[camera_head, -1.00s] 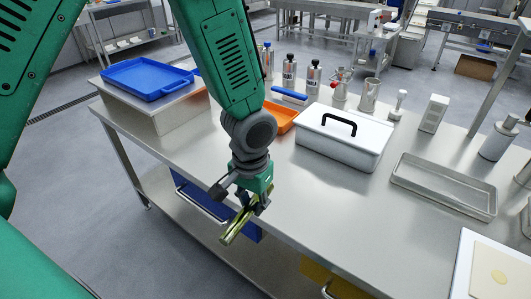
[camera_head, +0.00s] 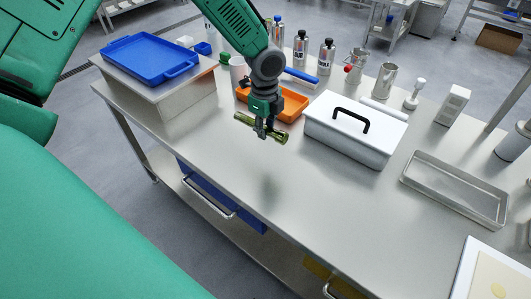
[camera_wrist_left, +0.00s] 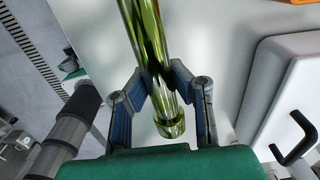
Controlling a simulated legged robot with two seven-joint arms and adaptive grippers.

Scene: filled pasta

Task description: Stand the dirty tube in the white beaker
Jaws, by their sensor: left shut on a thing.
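The dirty tube (camera_head: 246,120) is greenish and see-through. In the head view it is held above the table, lying nearly level with a slight slope down to the right. My left gripper (camera_head: 263,130) is shut on it, with the tube sticking out on both sides. In the left wrist view the tube (camera_wrist_left: 146,40) runs between the two fingers, its rimmed end near the palm. A white beaker (camera_head: 238,70) stands at the back of the table, partly hidden behind my left arm. The gripper is in front of it, apart from it. My right gripper is not in view.
An orange tray (camera_head: 291,104) lies just behind the gripper. A white lidded box (camera_head: 340,143) with a black handle stands to the right. A blue tray (camera_head: 118,57) rests on a raised metal stand at left. Metal bottles (camera_head: 301,48) stand at the back. The table's front middle is clear.

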